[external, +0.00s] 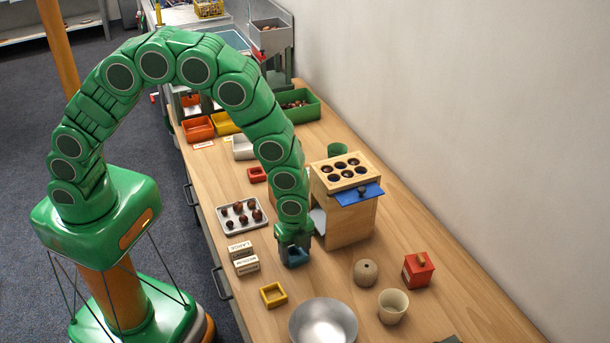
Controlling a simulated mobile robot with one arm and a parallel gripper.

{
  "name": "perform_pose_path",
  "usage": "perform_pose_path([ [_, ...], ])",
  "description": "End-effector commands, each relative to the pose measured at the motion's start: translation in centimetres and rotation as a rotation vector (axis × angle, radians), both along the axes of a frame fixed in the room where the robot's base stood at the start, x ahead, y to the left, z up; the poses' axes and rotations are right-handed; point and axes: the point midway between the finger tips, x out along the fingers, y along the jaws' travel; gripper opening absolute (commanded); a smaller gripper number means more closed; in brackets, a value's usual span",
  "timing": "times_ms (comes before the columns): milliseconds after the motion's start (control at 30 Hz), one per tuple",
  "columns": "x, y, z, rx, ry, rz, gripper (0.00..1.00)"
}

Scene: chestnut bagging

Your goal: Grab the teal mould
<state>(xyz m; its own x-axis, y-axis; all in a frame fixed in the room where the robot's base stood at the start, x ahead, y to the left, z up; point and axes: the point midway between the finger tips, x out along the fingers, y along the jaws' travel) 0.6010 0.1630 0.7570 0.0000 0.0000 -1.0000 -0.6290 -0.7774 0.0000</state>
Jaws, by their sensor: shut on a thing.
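My gripper (294,250) points down at the tabletop, just left of the wooden box's front foot. It is shut on the teal mould (297,258), a small blue-teal piece low between the fingers. Most of the mould is hidden by my gripper. I cannot tell whether it touches the table.
A wooden box (348,220) with a holed top and blue flap stands close right. A yellow frame (273,295), a steel bowl (323,325), label blocks (246,265) and a tray of chestnuts (225,223) are nearby.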

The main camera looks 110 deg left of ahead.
Motion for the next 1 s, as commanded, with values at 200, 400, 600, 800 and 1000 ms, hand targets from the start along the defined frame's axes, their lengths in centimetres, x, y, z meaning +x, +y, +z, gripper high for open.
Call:
perform_pose_path([
  [200, 0.0, 0.0, 0.1, 0.000, 0.000, 0.000, 0.27],
  [400, 0.0, 0.0, 1.2, 0.001, -0.001, -0.001, 0.27],
  [600, -0.4, -0.1, 3.7, 0.000, -0.003, -0.001, 0.27],
  [800, -2.2, -0.6, 5.9, 0.000, -0.003, 0.000, 0.27],
  [1000, -4.0, -1.1, 8.2, 0.000, -0.003, 0.001, 0.27],
])
